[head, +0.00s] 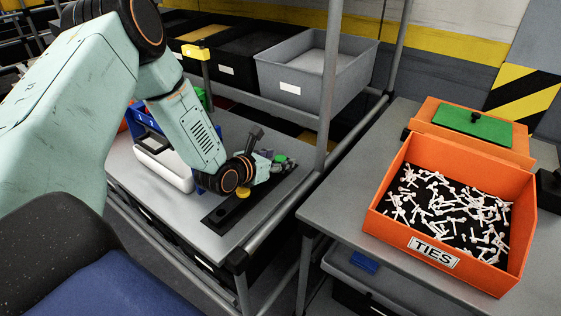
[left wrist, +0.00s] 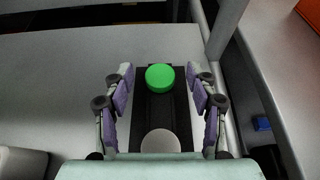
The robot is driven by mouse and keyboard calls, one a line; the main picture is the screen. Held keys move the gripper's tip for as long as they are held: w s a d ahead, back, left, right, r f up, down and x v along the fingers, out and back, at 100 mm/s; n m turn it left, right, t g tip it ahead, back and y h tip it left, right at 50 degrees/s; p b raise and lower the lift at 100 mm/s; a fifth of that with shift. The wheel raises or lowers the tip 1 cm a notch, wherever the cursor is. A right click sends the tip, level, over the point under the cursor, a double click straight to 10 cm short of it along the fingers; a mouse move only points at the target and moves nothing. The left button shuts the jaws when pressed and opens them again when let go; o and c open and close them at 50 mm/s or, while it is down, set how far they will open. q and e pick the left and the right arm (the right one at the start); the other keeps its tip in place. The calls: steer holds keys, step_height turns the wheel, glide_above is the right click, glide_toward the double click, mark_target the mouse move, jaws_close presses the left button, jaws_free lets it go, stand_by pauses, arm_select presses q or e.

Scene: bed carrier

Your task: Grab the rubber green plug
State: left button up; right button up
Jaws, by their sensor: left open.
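The green plug (left wrist: 160,77) is a round green disc near the far end of a black strip (left wrist: 158,106) in the left wrist view. In the head view the plug (head: 281,158) shows as a small green patch beside my fingers, partly hidden. My left gripper (left wrist: 161,88) is open, with its purple-padded fingers on either side of the strip and the plug between and slightly beyond the tips. Whether the fingers touch it I cannot tell. In the head view the left gripper (head: 272,164) is low over the strip. My right gripper is not in view.
A pale round piece (left wrist: 160,142) lies on the strip's near end. A yellow round piece (head: 243,192) shows in the head view. A rack post (head: 330,75) rises close right of the gripper. An orange TIES box (head: 376,205) stands on the right table.

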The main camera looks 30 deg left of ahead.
arm_select(q)
steer(key=shift+c, duration=0.5)
steer(key=shift+c, duration=0.6)
steer(key=c, duration=0.5)
steer(key=shift+c, duration=0.9)
